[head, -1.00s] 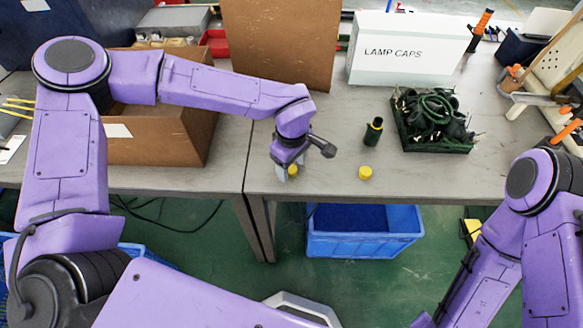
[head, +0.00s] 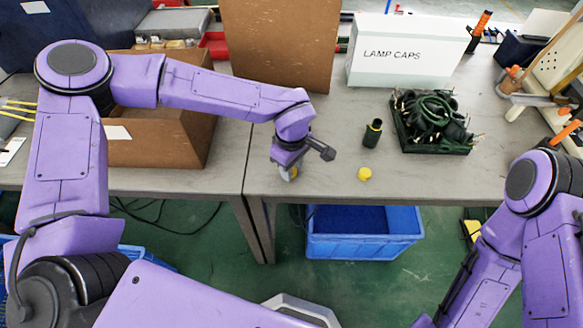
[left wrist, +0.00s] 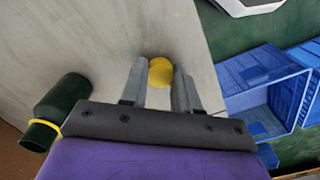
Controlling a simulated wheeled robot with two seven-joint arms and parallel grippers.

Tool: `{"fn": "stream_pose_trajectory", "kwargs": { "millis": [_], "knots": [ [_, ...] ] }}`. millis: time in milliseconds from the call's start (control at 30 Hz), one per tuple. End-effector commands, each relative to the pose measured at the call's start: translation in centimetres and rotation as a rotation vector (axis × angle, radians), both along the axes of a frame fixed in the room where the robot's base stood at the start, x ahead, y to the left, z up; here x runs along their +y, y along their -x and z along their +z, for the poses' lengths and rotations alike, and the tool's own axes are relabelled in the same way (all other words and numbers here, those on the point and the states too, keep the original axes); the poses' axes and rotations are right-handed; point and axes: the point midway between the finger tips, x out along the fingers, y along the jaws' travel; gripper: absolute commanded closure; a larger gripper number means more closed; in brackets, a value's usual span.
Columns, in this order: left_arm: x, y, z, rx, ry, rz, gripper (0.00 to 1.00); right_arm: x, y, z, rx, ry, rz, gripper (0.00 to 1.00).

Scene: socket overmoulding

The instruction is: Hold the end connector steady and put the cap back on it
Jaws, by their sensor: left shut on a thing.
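My left gripper (head: 287,172) is low over the near edge of the table, shut on a small rounded yellow cap (left wrist: 160,72). In the left wrist view the cap sits between the two grey fingertips. A dark green connector (head: 372,135) with a yellow ring stands on the table, right of my left gripper in the head view. A dark green cylinder with a yellow ring (left wrist: 62,103) shows left of the fingers in the left wrist view. Another yellow piece (head: 364,174) lies on the table in front of the connector, apart from it. My right gripper is out of view.
A dark tray (head: 436,149) of tangled green cables is behind and right of the connector. A white LAMP CAPS box (head: 405,62) and a brown panel (head: 280,45) stand at the back. A cardboard box (head: 155,140) is at left. A blue bin (head: 363,245) is below.

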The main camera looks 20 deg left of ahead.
Motion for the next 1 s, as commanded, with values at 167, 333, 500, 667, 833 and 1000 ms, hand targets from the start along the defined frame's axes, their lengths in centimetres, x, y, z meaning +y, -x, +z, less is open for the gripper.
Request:
{"fn": "stream_pose_trajectory", "kwargs": {
  "millis": [167,333,500,667,833,1000],
  "knots": [
    [0.0,-0.1,1.6,-0.002,0.001,0.002,0.97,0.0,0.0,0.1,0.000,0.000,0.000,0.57],
    [-0.6,1.5,4.8,-0.002,0.002,-0.004,0.97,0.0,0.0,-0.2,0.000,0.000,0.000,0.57],
    [-1.8,4.9,9.3,-0.005,0.002,-0.003,0.97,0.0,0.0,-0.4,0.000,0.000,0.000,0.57],
    [-3.3,9.1,10.9,-0.002,0.000,-0.005,0.97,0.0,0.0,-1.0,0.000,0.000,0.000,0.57],
    [-4.3,11.9,12.2,0.000,0.001,-0.002,0.97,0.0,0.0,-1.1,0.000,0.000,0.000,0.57],
    [-4.7,13.1,12.8,0.001,0.001,-0.001,0.97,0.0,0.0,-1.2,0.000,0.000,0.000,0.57]
  ]
}}
